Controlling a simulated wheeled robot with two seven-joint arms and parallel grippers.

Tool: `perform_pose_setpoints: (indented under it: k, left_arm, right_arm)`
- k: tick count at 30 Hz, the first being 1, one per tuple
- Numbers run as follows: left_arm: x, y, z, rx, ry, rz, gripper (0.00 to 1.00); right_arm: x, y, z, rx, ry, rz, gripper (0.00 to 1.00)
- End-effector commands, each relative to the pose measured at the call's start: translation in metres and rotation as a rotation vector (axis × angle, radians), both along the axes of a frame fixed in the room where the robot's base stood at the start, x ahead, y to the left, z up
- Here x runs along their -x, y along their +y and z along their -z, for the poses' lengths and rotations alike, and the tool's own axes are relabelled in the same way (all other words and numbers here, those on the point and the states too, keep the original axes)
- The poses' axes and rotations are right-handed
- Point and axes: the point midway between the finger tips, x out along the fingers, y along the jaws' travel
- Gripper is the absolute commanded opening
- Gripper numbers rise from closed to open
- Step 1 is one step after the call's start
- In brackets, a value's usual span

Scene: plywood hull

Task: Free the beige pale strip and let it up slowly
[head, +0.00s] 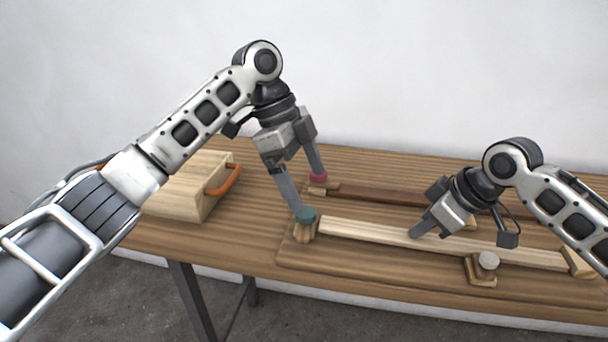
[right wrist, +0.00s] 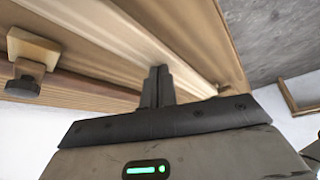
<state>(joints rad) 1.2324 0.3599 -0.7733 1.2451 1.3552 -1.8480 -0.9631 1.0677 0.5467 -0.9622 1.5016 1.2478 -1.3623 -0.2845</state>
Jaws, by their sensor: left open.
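The beige pale strip (head: 365,231) lies lengthwise on a wooden board and runs to a small block at its right end. A teal knob (head: 307,214) on a wooden piece (head: 303,232) stands at its left end; whether that piece overlaps the strip is unclear. My left gripper (head: 308,193) is open, one fingertip by the teal knob, the other towards a pink knob (head: 318,177) behind. My right gripper (head: 416,233) has its fingers together, tips down at the strip's middle. In the right wrist view its shut fingers (right wrist: 157,82) meet the pale strip (right wrist: 135,45).
A grey knob (head: 488,261) on a block stands in front of the pale strip. A dark brown strip (head: 375,195) lies behind, its left end by the pink knob. A wooden box (head: 185,190) with an orange handle (head: 224,180) stands at the left. The front left tabletop is clear.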

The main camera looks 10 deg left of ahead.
Motion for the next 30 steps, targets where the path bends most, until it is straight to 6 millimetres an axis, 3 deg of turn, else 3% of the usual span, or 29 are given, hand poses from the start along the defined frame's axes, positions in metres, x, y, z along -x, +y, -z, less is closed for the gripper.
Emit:
perform_pose_setpoints:
  k: [30]
  left_arm:
    - [0.0, 0.0, -0.027, 0.0, 0.0, 0.0, 0.92]
  right_arm:
    - [0.0, 0.0, -0.021, -0.001, -0.002, 0.0, 0.0]
